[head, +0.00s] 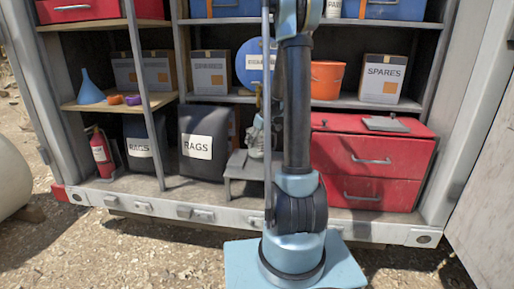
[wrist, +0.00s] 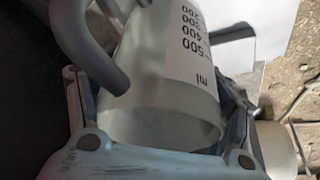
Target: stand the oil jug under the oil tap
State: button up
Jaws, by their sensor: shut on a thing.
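The oil jug (wrist: 150,75) fills the middle of the wrist view. It is pale and translucent, with a curved grey handle (wrist: 92,45) at the left and a white label with a ml scale. My gripper (wrist: 160,125) is shut around the jug's body, and its wide front part covers some of the jug. The jug lies aslant in this view; I cannot tell its true tilt. In the head view my gripper and the jug are not seen. A blue round drum (head: 248,64) with a white label sits on a shelf, partly behind my arm. I cannot make out the oil tap.
A grey step (head: 243,166) stands on the cabinet floor, with a greyish object (head: 256,136) above it. Red drawers (head: 370,165) are at right, black RAGS bags (head: 205,145) at left. An orange bucket (head: 327,80) and SPARES box (head: 383,78) fill the right shelf.

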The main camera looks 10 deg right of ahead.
jog(key=shift+w+d+f, duration=0.15)
jog(key=shift+w, duration=0.2)
jog(key=shift+s+f, duration=0.1)
jog(key=shift+f, duration=1.5)
jog(key=o, duration=1.6)
jog(key=shift+c, duration=0.2)
